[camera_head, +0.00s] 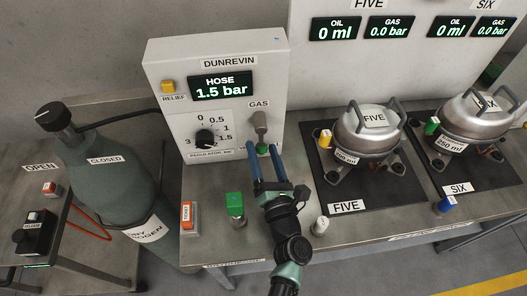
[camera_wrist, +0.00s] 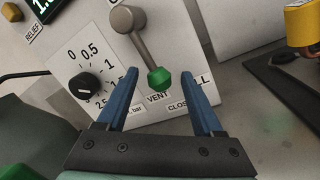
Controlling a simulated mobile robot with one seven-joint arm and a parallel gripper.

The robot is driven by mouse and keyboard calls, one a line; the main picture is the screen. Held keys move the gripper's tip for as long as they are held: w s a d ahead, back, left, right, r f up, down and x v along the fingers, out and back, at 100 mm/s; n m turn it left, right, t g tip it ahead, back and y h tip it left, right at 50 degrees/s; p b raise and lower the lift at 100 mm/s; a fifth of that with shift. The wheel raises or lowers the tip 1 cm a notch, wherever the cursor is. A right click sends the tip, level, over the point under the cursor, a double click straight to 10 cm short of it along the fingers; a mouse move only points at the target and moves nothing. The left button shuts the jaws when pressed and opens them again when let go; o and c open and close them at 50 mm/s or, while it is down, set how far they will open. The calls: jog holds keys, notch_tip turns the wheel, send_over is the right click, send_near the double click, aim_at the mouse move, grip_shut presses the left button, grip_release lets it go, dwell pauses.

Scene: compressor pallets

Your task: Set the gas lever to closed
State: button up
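The gas lever (camera_head: 260,124) is on the front of the grey DUNREVIN panel (camera_head: 274,82), under the GAS label. It is a grey arm with a green end knob, which also shows in the wrist view (camera_wrist: 159,80). The lever hangs about straight down. VENT, CLOSED and FILL labels (camera_wrist: 180,106) lie around its lower end, FILL partly hidden by a finger. It points roughly toward CLOSED, but the exact setting is hard to tell. My gripper (camera_head: 262,149) is open, its blue fingers on either side of the knob with a visible gap in the wrist view (camera_wrist: 158,80).
The regulator dial (camera_head: 205,138) is left of the lever; the hose display (camera_head: 221,88) reads 1.5 bar. A green-topped block (camera_head: 235,205) and an orange switch (camera_head: 187,214) stand on the bench at left. A white-topped piece (camera_head: 320,225) and compressor FIVE (camera_head: 368,135) are at right.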

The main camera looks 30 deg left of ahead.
jog(key=v, duration=1.3)
dwell(0.4)
jog(key=w+a+r+n+g, duration=0.1)
jog(key=w+a+r+n, duration=0.1)
jog(key=w+r+n, duration=0.8)
jog(key=w+d+r+n+t+h, duration=0.2)
jog(key=r+n, duration=0.6)
jog(key=r, duration=0.4)
jog(key=w+d+r+n+t+h, duration=0.1)
jog(key=d+r+n+t+h, duration=0.15)
jog(key=r+n, duration=0.7)
jog(key=s+d+r+n+t+h, duration=0.2)
jog(key=s+r+t, duration=0.1)
jog(key=r, duration=0.6)
jog(key=s+d+r+n+t+h, duration=0.2)
jog(key=s+r, duration=0.3)
jog(key=r, duration=0.5)
jog(key=s+d+r+n+t+h, duration=0.3)
jog(key=s+r+t+h, duration=0.1)
jog(key=r, duration=0.5)
jog(key=shift+s+r+p, duration=0.25)
jog(key=shift+s+p, duration=0.2)
jog(key=shift+s, duration=0.05)
